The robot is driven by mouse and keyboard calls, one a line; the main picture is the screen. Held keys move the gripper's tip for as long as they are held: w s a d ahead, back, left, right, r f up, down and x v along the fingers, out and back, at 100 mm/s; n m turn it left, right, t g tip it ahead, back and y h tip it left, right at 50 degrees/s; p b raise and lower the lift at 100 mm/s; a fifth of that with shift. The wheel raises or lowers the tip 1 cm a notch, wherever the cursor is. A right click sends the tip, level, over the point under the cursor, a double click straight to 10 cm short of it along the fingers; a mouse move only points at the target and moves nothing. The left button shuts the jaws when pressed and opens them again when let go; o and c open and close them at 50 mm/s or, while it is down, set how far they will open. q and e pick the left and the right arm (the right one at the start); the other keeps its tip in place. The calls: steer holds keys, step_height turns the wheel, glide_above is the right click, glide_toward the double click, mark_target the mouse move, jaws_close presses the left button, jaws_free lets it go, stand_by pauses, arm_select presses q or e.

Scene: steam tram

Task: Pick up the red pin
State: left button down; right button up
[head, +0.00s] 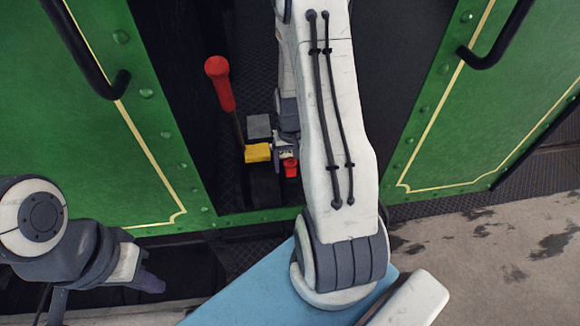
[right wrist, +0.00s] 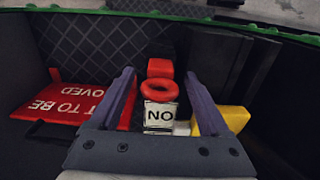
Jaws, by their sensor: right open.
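The red pin shows in the right wrist view as a red ring (right wrist: 161,90) with a white tag reading "NO" below it. A red block-like part (right wrist: 160,68) is just behind the ring; I cannot tell if it belongs to the pin. In the head view a small red piece (head: 291,168) shows beside my right arm. My right gripper (right wrist: 160,76) is open, its two fingers on either side of the ring, with gaps between. My left gripper (head: 148,282) is outside the tram at the lower left, empty as far as I see; its jaws are unclear.
A red-handled lever (head: 219,84) stands left of my right arm in the dark doorway. A yellow block (head: 257,153) and a grey block (head: 259,126) are close by. A red sign (right wrist: 72,103) lies at the left in the wrist view. Green panels (head: 455,120) flank the doorway.

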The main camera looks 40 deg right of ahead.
jaws_close()
